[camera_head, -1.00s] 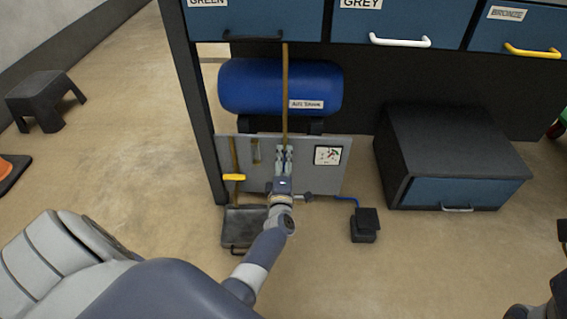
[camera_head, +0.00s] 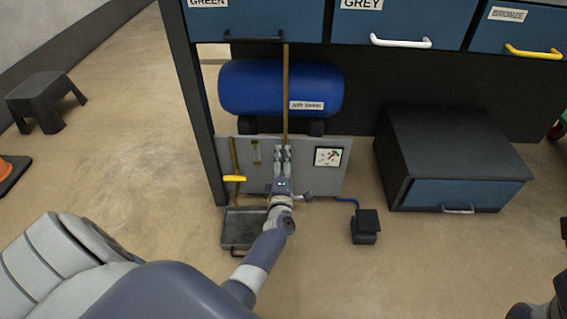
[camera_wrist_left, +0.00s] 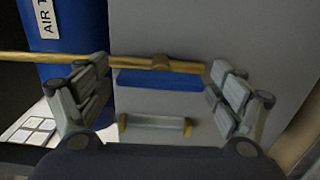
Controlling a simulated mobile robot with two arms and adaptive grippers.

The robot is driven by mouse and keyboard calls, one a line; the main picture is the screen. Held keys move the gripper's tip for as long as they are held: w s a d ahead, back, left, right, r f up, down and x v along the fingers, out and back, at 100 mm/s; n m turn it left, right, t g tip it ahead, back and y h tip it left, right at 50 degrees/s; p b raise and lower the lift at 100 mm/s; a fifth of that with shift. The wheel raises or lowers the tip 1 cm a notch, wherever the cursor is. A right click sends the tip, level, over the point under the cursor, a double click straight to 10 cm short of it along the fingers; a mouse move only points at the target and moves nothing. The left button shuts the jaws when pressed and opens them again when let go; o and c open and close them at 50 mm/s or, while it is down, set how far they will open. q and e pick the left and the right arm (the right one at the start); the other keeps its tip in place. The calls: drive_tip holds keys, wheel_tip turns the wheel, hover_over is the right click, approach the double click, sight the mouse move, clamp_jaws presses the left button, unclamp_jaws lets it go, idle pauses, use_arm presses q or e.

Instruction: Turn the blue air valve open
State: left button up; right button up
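My left gripper (camera_head: 283,152) reaches up to the grey panel below the blue air tank (camera_head: 280,87). In the left wrist view the left gripper (camera_wrist_left: 158,95) is open, one finger at each side. A blue bar (camera_wrist_left: 160,80), apparently the valve handle, lies in the gap between the fingers, beside a brass pipe (camera_wrist_left: 130,62). I see space between the bar and both fingers. In the head view my gripper hides the blue handle. My right gripper is not clearly in view.
A yellow handle (camera_head: 234,178) and a gauge (camera_head: 328,157) flank my gripper on the panel. A grey tray (camera_head: 243,226) and a black pedal-like box (camera_head: 365,226) sit on the floor. A drawer cabinet (camera_head: 450,157) stands to the right; drawers hang above.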

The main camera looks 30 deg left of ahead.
use_arm(q)
drive_tip(key=v, duration=0.7)
drive_tip(key=shift+s, duration=0.25)
drive_tip(key=shift+d, duration=0.1)
